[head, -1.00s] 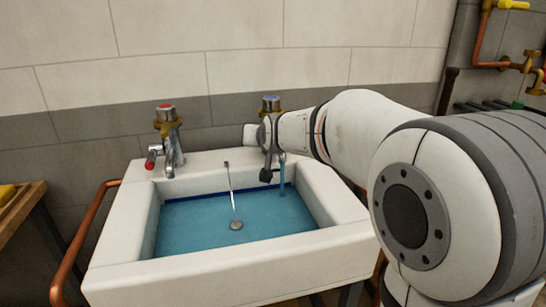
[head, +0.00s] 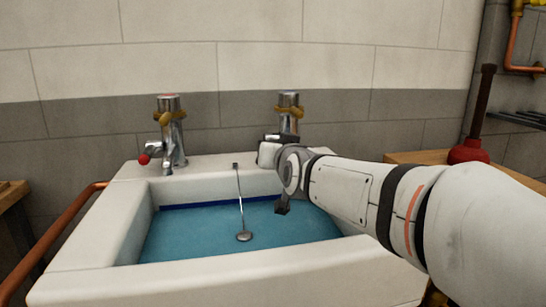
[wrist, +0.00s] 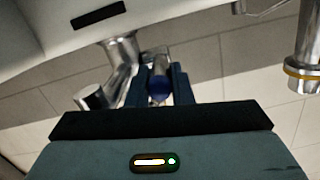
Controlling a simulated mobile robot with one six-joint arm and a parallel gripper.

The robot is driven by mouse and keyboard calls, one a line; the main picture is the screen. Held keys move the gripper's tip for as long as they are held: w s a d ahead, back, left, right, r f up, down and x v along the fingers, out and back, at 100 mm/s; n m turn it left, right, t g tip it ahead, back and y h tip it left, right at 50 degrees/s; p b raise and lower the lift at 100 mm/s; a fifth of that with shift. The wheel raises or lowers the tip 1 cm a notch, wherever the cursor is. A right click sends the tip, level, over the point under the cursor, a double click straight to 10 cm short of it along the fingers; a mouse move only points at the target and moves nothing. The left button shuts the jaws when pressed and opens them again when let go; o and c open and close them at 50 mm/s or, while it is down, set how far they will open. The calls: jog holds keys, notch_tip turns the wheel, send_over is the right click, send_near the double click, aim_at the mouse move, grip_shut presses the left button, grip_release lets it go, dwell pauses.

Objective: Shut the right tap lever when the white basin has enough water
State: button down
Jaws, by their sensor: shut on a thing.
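The white basin (head: 95,235) holds blue water (head: 195,235). A dark blue line (head: 215,203) runs along its inner back wall, with the water surface right beneath it. The right tap (head: 289,112) stands at the basin's back right; its lower part is behind my wrist. In the wrist view, my gripper's two fingers (wrist: 160,75) are shut on the blue-ended lever (wrist: 159,90) of the chrome right tap (wrist: 122,62). In the head view the fingers and lever are hidden by my wrist. I cannot see whether water runs from the right spout.
The left tap (head: 172,130) has a red-ended lever. A plug on a chain (head: 243,236) shows in the basin. A copper pipe (head: 70,220) runs along the left side. A red plunger (head: 470,150) stands on a wooden surface at right.

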jog(key=shift+f, duration=0.2)
dwell(0.3)
jog(key=c, duration=1.6)
grip_release()
jog(key=shift+d, duration=0.1)
jog(key=shift+o, duration=0.2)
